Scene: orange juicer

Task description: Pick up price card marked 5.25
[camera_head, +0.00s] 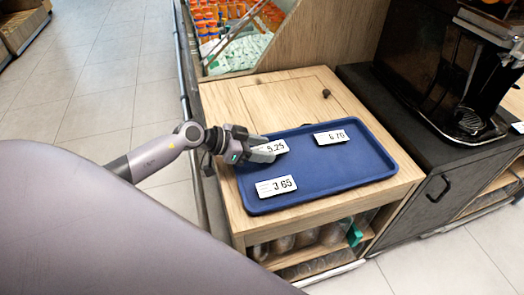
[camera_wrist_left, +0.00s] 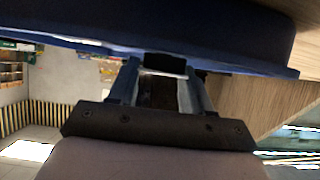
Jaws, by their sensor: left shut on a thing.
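The price card marked 5.25 (camera_head: 276,147) is white with black digits and is at the back left of the blue tray (camera_head: 340,178). My left gripper (camera_head: 266,152) reaches in from the left over the tray's edge and is shut on this card, partly covering it. I cannot tell whether the card touches the tray. In the left wrist view the fingers (camera_wrist_left: 162,85) are close to the blue tray (camera_wrist_left: 230,45), and the card is hard to make out. My right gripper is not in view.
A card marked 3.65 (camera_head: 276,187) lies at the tray's front left, and one marked 6.70 (camera_head: 331,137) at its back right. The tray is on a wooden counter (camera_head: 240,100). A black machine (camera_head: 470,85) stands on the right. The tray's front right is clear.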

